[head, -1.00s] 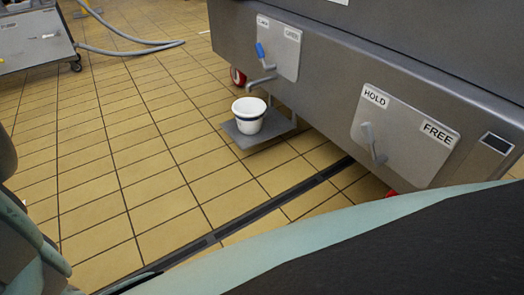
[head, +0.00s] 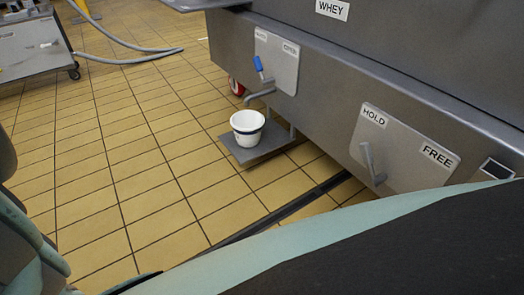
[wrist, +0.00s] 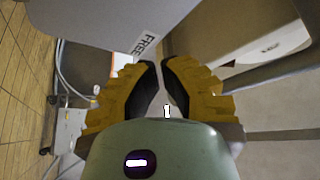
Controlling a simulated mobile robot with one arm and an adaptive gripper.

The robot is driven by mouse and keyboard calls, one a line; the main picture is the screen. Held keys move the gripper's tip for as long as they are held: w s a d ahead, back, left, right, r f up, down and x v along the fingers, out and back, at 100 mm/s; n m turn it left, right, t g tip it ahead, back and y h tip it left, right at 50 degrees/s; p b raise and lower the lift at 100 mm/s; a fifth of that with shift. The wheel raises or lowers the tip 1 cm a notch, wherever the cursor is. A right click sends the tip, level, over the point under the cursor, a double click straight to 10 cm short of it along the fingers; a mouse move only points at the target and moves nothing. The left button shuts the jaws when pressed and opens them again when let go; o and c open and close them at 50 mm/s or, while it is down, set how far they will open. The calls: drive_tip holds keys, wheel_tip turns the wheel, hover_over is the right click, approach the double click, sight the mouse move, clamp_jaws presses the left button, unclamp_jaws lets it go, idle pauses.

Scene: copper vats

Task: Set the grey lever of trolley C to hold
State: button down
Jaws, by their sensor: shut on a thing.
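My gripper (wrist: 160,78) shows in the wrist view, its yellow fingers closed together. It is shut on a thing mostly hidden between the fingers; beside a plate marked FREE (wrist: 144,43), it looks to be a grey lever. The head view does not show my gripper. There, a grey lever (head: 371,162) stands on a plate (head: 405,172) marked HOLD on the left and FREE on the right. Nothing touches that lever. Its end hangs down and to the right. I cannot read a trolley letter, so I cannot tell which is trolley C.
A steel vat (head: 400,50) labelled WHEY (head: 332,9) fills the right. A blue-handled tap (head: 258,65) sits above a white pot (head: 247,125) on a low shelf (head: 262,147). A wheeled cart (head: 32,47) and hose (head: 125,55) lie farther left. The tiled floor between is clear.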

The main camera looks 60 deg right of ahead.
drive_tip(key=s+d+f, duration=0.2)
drive_tip(key=s, duration=0.3)
drive_tip(key=shift+s+d+f, duration=0.15)
drive_tip(key=shift+d, duration=0.1)
